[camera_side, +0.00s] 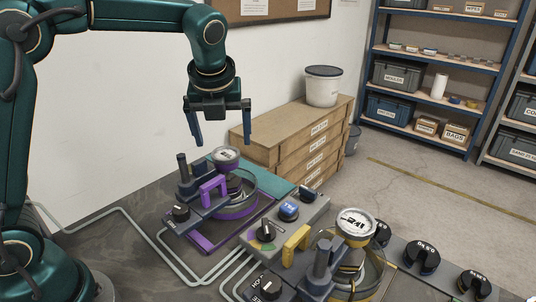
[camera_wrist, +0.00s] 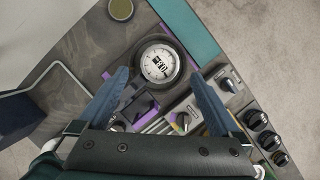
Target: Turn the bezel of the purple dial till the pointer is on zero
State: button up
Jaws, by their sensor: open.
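The purple dial (camera_side: 226,155) has a white face and a dark bezel and tops a purple-trimmed fixture on the bench. In the wrist view the same dial (camera_wrist: 158,64) lies ahead of the fingertips, near the middle. Its small pointer is too blurred to read. My gripper (camera_side: 219,125) is open and empty, with its fingers pointing down above the dial and a little to its left in the side view. In the wrist view the open fingers of my gripper (camera_wrist: 159,76) stand either side of the dial, with no visible contact.
A yellow-trimmed fixture with a similar dial (camera_side: 356,224) stands front right. A grey box with a blue knob (camera_side: 289,211) and a black selector knob (camera_side: 265,231) sits between. A purple handle (camera_side: 213,188) and dark post (camera_side: 183,166) rise close to the purple dial. Wooden drawers (camera_side: 296,135) stand behind.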

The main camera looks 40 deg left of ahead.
aim_at(226, 153)
jog(key=shift+x, duration=1.8)
jog(key=c, duration=1.3)
jog(key=shift+n, duration=0.3)
jog(key=n, duration=0.2)
jog(key=n+g, duration=0.1)
jog(key=n+g+y, duration=0.1)
jog(key=n, duration=0.1)
jog(key=shift+w+d+n, duration=0.2)
jog(key=shift+w+n, duration=0.05)
jog(key=shift+n, duration=0.05)
jog(key=n+g, duration=0.1)
jog(key=n, duration=0.3)
jog(key=shift+w+n+g, duration=0.2)
jog(key=shift+n+g, duration=0.1)
jog(key=shift+g, duration=0.1)
